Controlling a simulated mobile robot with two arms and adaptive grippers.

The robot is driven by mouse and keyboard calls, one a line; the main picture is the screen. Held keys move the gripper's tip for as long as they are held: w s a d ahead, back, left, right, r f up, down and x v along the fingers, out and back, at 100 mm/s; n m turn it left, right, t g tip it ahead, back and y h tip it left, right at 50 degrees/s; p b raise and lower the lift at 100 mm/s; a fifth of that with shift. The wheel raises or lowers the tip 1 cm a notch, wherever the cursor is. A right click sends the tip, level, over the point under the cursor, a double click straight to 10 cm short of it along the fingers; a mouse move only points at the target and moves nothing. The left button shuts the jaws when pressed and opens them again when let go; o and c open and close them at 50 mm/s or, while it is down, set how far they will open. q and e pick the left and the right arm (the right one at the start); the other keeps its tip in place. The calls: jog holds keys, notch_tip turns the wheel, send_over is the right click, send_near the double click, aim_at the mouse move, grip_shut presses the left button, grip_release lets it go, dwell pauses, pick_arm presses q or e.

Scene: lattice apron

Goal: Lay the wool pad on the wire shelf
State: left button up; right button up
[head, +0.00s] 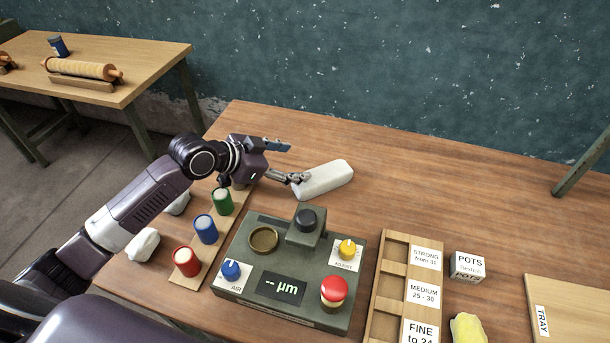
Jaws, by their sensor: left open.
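A white, rounded oblong pad (326,179), which looks like the wool pad, lies on the wooden table behind the grey instrument. My left gripper (294,163) is open at the pad's left end. One finger is above and left of the pad; the other finger's tip overlaps the pad's left end in the picture, and I cannot tell whether they touch. I cannot make out a wire shelf in this view. My right gripper is not in view.
The grey instrument (335,258) with knobs and a red button stands in front of the pad. Red, blue and green pots (206,230) stand left of it. A labelled wooden rack (376,300), a POTS box (467,265) and a TRAY board (575,300) are at right.

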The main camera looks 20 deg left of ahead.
aim_at(320, 176)
pick_arm(q)
jog(key=shift+s+d+f+g+h, duration=0.1)
jog(key=shift+s+d+g+h, duration=0.5)
jog(key=shift+s+d, duration=0.55)
jog(key=shift+d+f, duration=0.15)
jog(key=shift+d, duration=0.2)
jog(key=p+x, duration=0.1)
jog(key=x, duration=0.5)
jog(key=shift+s+d+p, duration=0.1)
jog(key=shift+d+p, duration=0.3)
jog(key=shift+d, duration=0.1)
jog(key=shift+w+d+f, duration=0.3)
jog(key=shift+w+f, duration=0.05)
jog(key=shift+c, duration=0.7)
jog(key=c, duration=1.2)
jog(key=shift+o, duration=0.2)
jog(key=shift+r, duration=0.15)
